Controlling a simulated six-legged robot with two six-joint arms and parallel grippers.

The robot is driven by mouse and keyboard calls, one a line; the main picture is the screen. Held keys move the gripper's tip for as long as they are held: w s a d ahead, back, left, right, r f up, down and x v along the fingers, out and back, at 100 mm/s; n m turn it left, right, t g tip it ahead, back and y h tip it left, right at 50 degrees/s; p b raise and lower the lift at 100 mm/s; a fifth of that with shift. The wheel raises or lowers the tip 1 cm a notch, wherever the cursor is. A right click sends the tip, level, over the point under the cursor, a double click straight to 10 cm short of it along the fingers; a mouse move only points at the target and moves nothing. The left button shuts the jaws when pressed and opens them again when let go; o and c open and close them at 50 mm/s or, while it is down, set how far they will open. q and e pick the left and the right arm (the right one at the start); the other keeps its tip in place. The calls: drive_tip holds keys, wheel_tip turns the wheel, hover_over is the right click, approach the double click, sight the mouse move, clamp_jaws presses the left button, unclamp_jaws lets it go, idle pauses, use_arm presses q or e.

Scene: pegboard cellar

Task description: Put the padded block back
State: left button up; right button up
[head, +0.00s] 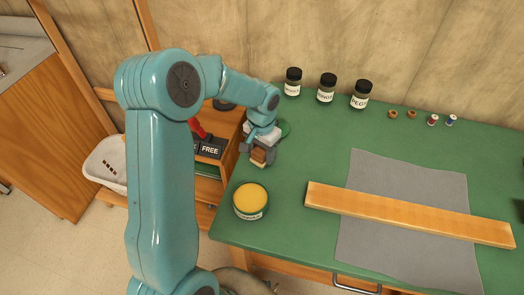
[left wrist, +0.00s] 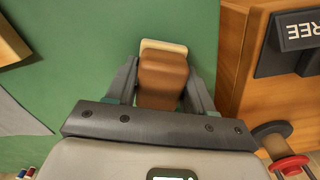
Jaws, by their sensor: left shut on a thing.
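The padded block (head: 258,157) is brown with a cream layer at its far end. It also shows in the left wrist view (left wrist: 162,78), between the two dark fingers. My left gripper (head: 259,149) is shut on it, at the left end of the green table (head: 305,128). The head view does not show clearly whether the block touches the tabletop. My right gripper is in neither view.
A round tin with a yellow top (head: 250,199) stands just in front of the block. A wooden plank (head: 405,213) lies across a grey cloth (head: 400,262). Jars (head: 327,90) stand along the back. A sign reading FREE (head: 210,149) is on wooden furniture at the left.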

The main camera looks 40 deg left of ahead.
sight(262, 149)
use_arm(q)
drive_tip(key=shift+s, duration=0.1)
drive_tip(key=shift+f, duration=0.15)
drive_tip(key=o, duration=0.9)
drive_tip(key=shift+f, duration=0.1)
drive_tip(key=shift+o, duration=0.2)
wheel_tip(262, 149, up, 12)
drive_tip(key=shift+f+p, duration=0.2)
drive_tip(key=shift+p, duration=0.1)
drive_tip(key=shift+r, duration=0.45)
